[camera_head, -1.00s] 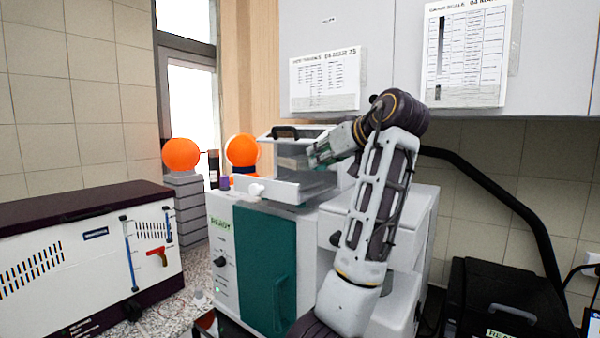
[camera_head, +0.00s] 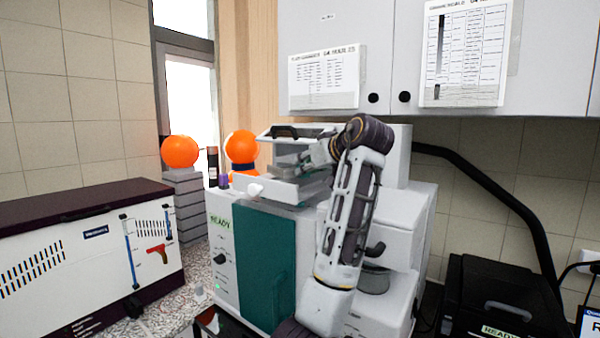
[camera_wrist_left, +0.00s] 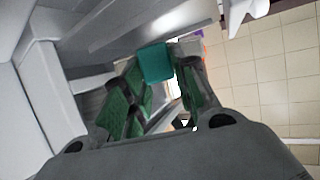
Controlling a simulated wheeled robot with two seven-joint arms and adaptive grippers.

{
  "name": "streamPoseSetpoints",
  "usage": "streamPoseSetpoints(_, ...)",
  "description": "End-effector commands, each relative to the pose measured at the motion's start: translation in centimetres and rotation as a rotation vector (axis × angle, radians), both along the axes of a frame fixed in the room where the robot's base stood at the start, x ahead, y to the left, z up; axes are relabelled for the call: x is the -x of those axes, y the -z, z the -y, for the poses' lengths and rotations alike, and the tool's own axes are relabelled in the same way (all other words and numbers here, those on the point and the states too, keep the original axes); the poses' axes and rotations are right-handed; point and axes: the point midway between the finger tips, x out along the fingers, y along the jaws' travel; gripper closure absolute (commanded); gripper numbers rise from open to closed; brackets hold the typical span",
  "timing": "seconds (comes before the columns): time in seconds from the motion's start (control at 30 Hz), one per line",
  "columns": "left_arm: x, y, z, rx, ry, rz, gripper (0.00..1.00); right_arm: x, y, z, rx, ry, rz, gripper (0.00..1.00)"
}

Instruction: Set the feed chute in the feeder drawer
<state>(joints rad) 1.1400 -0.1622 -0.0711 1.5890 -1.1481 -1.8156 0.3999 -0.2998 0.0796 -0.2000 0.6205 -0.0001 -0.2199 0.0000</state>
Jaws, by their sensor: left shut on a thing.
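The feeder drawer (camera_head: 287,191) is a white tray pulled out at the top of the white and teal machine. A clear-windowed lid with a black handle (camera_head: 284,131) stands above it. My left gripper (camera_head: 307,164) reaches in from the right, between lid and drawer. In the left wrist view, its green-padded fingers (camera_wrist_left: 160,92) are shut on the feed chute, whose teal end (camera_wrist_left: 155,62) shows between them. The rest of the chute is mostly hidden, and I cannot tell whether it touches the drawer floor. My right gripper is not in view.
The machine's teal door (camera_head: 264,268) is below the drawer. Orange balls (camera_head: 241,146) stand behind and left of it. A white and maroon box (camera_head: 85,255) is at the left, a black case (camera_head: 500,300) at the right. Wall cabinets (camera_head: 385,45) hang above.

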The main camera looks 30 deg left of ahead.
Motion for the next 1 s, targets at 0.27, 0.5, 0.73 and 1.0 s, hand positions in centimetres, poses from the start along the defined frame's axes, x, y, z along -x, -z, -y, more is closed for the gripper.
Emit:
streamPoseSetpoints(0.27,-1.2,1.6,-2.4,-0.001,-0.001,-0.002,0.99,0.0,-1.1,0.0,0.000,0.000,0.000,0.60)
streamPoseSetpoints(0.5,-1.5,2.4,-3.1,-0.001,-0.001,0.000,0.99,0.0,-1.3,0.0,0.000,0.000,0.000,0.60)
streamPoseSetpoints(0.73,-1.5,2.5,-3.1,-0.001,-0.001,0.000,0.99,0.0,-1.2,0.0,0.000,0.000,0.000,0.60)
streamPoseSetpoints(1.0,-1.5,2.8,-3.0,0.000,-0.001,0.000,0.58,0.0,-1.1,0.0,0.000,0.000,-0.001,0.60)
